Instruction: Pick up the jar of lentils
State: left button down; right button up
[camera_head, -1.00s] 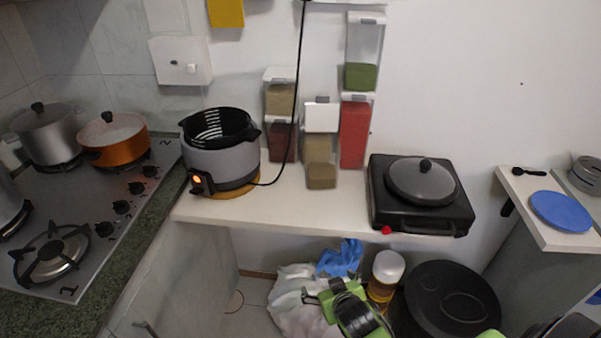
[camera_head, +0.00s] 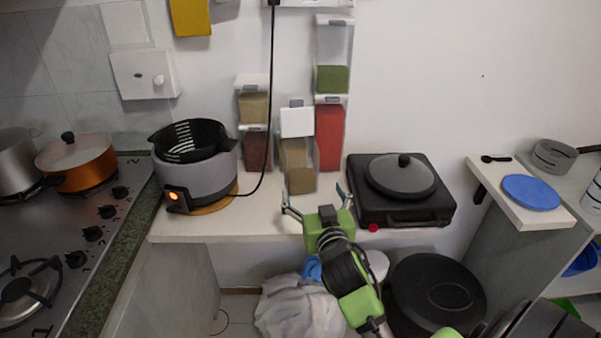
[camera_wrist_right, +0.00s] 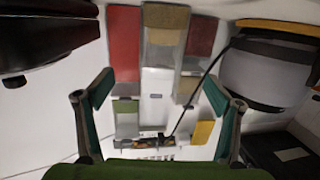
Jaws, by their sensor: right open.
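Several clear dispensers with white lids are at the wall behind the counter. One holds green contents (camera_head: 332,79), one red (camera_head: 329,137), one beige-brown (camera_head: 298,155), one tan (camera_head: 254,105) and one dark red (camera_head: 255,150). I see no readable labels, so I cannot tell which holds lentils. My right gripper (camera_head: 315,192) is open and empty over the counter's front part, in front of the beige-brown and red dispensers and apart from them. In the right wrist view the open fingers (camera_wrist_right: 160,77) frame the dispensers, which appear upside down. My left gripper is not in view.
A grey cooker (camera_head: 197,172) with a black basket and a cord stands left of the dispensers. A black hotplate (camera_head: 405,215) with a lidded pan stands to the right. The white counter (camera_head: 245,222) is bare in front of the dispensers.

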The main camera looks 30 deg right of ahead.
aim_at(305, 158)
jog(key=shift+t, duration=0.6)
jog(key=w+d+r, duration=0.1)
jog(key=w, duration=0.2)
jog(key=w+d+r, duration=0.1)
jog(key=w, duration=0.2)
jog(key=w+d+r+p, duration=0.1)
jog(key=w, duration=0.2)
jog(key=shift+d, duration=0.4)
jog(key=shift+p+x, duration=0.5)
jog(key=shift+x, duration=2.35)
jog(key=shift+a, duration=0.1)
jog(key=c, duration=2)
